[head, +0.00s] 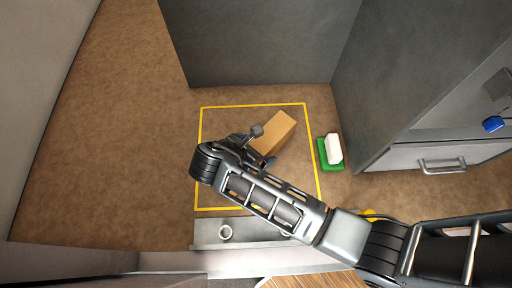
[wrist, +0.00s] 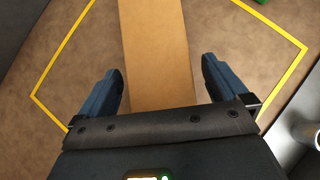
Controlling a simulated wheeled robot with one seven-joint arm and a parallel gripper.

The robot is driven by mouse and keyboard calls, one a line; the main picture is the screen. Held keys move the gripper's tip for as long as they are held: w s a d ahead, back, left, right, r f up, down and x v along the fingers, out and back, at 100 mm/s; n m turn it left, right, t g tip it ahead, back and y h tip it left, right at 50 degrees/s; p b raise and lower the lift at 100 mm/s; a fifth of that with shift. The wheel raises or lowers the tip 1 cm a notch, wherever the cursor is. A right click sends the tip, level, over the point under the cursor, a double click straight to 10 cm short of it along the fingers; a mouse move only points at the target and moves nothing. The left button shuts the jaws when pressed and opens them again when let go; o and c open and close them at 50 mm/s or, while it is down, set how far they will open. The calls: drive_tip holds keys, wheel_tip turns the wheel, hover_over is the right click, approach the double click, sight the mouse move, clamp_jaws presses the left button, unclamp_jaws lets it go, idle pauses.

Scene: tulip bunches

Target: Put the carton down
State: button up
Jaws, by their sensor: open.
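A tan cardboard carton (head: 278,130) lies on the brown floor inside a yellow square outline (head: 250,106). In the wrist view the carton (wrist: 156,50) runs up between the two dark blue fingers, with a gap on each side. My gripper (wrist: 166,85) is open and neither finger touches the carton there. In the head view my gripper (head: 262,146) is at the carton's lower left end, partly hidden by my own arm, which also covers the lower middle of the square.
A white block (head: 333,147) sits on a green base (head: 329,165) just right of the outline. A grey cabinet with a drawer handle (head: 444,165) stands at right, a dark panel (head: 260,45) behind. A grey ledge with a small cup (head: 225,233) lies below. Floor at left is clear.

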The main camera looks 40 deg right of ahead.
drive_tip(key=v, duration=1.1)
drive_tip(key=shift+a+r, duration=0.2)
drive_tip(key=shift+a, duration=0.05)
